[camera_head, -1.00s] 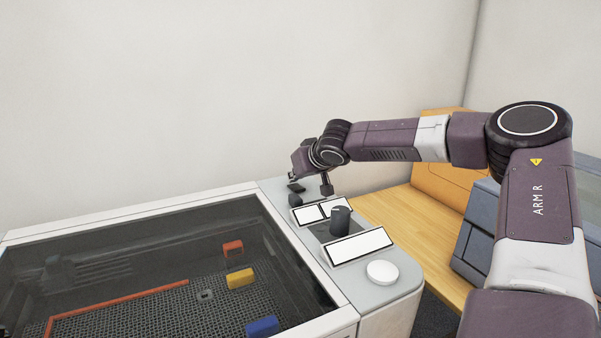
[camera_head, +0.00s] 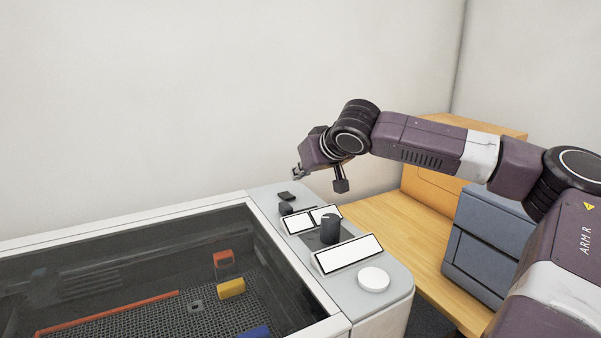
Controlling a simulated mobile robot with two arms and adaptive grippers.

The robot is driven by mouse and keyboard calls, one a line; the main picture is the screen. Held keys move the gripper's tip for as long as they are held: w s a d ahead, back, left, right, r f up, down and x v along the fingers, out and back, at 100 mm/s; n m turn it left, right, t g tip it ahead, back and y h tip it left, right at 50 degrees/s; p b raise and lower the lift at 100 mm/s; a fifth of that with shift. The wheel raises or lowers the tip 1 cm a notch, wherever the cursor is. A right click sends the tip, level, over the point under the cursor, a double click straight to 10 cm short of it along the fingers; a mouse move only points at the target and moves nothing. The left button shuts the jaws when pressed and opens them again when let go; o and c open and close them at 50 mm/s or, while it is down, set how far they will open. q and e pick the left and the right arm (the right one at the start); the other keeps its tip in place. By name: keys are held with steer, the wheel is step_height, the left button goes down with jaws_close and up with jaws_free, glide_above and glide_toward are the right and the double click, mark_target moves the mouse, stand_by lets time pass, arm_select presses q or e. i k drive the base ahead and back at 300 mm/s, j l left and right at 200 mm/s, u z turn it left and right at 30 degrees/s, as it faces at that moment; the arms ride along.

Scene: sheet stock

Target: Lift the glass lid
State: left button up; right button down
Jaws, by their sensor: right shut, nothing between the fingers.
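The glass lid (camera_head: 110,255) is a dark, see-through pane in a white frame on top of the machine. It lies closed over the bed at the lower left. My right gripper (camera_head: 297,174) is shut and empty. It is in the air above the far end of the grey control panel, to the right of the lid's far corner and apart from it. My left gripper is not in view.
The control panel (camera_head: 350,295) carries a dark knob (camera_head: 330,229), white label plates and a round white button (camera_head: 373,279). Coloured blocks show through the glass. A wooden table (camera_head: 385,222) with an orange box (camera_head: 425,180) and blue-grey drawers (camera_head: 480,250) stands at right.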

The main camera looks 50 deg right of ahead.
mark_target(333, 326)
steer(key=k+j, duration=0.25)
steer(key=k, duration=0.25)
steer(key=k+j, duration=0.2)
steer(key=k, duration=0.25)
steer(key=k+j, duration=0.25)
steer(key=k, duration=0.25)
